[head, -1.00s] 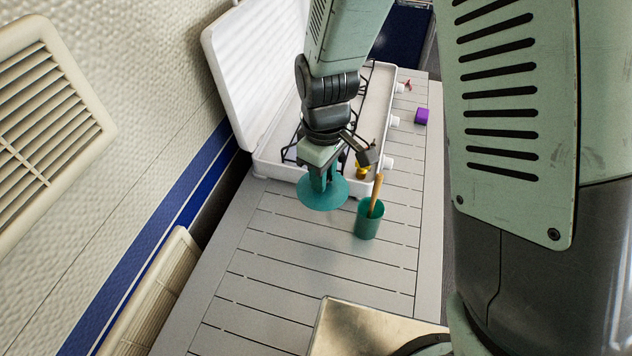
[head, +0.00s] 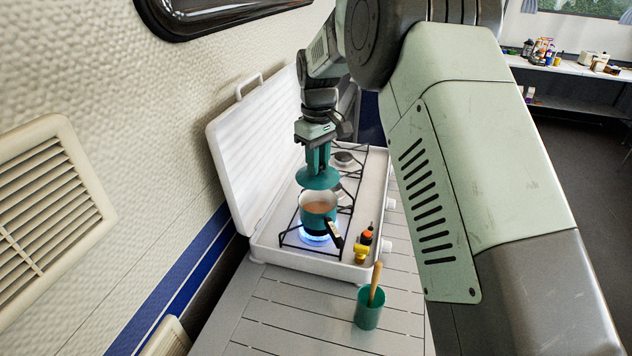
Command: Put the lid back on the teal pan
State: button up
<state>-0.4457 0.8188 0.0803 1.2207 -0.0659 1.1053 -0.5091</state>
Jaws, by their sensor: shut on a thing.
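The teal pan (head: 319,205) stands on the near burner of the white stove, with a blue flame under it. It is uncovered, and brownish contents show inside. Its dark handle points toward the lower right. My gripper (head: 318,166) is shut on the teal lid (head: 318,180) from above, its fingers hiding the lid's knob. The lid is roughly level above the far part of the pan. In this view I cannot tell the exact gap between them.
The stove's white cover (head: 255,150) stands open at the left. Yellow and orange-topped small items (head: 363,247) are at the stove's right front. A green cup with a wooden utensil (head: 369,308) stands on the slatted counter (head: 290,305). A free burner (head: 344,158) lies behind.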

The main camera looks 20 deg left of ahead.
jog(key=shift+w, duration=0.3)
jog(key=shift+f, duration=3.05)
jog(key=shift+f, duration=0.15)
jog(key=o, duration=1.3)
jog(key=shift+o, duration=0.2)
jog(key=shift+r, duration=2.5)
jog(key=shift+c, duration=0.4)
